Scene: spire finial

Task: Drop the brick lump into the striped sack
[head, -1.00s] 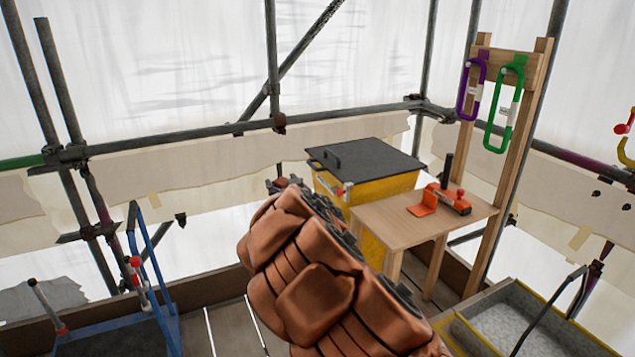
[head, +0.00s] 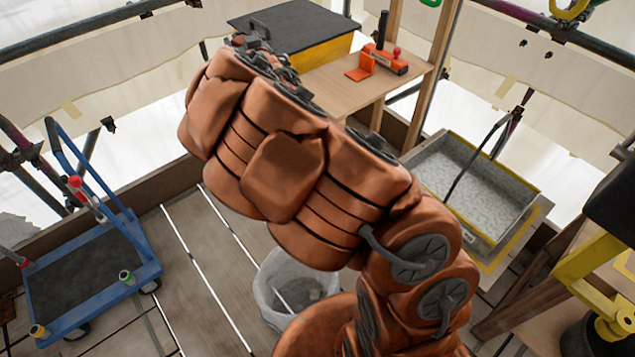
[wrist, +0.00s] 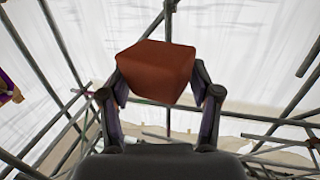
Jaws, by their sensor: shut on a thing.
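The brick lump (wrist: 156,71) is a rough reddish-brown block in the wrist view. My gripper (wrist: 158,92) is shut on it, with one finger at each side. In the head view my copper-coloured arm hides most of the gripper, and I cannot make out the lump clearly. A pale, open-topped sack-like container (head: 268,298) stands on the plank floor at lower centre, partly behind my arm. I cannot make out stripes on it, so I cannot tell if it is the striped sack. The gripper and lump are not over it.
A blue trolley (head: 95,285) stands at left. A wooden bench (head: 330,78) holds an orange tool (head: 385,58), beside a yellow box with a dark lid (head: 292,25). A grey trough with a yellow rim (head: 480,190) is at right. Floor between trolley and container is clear.

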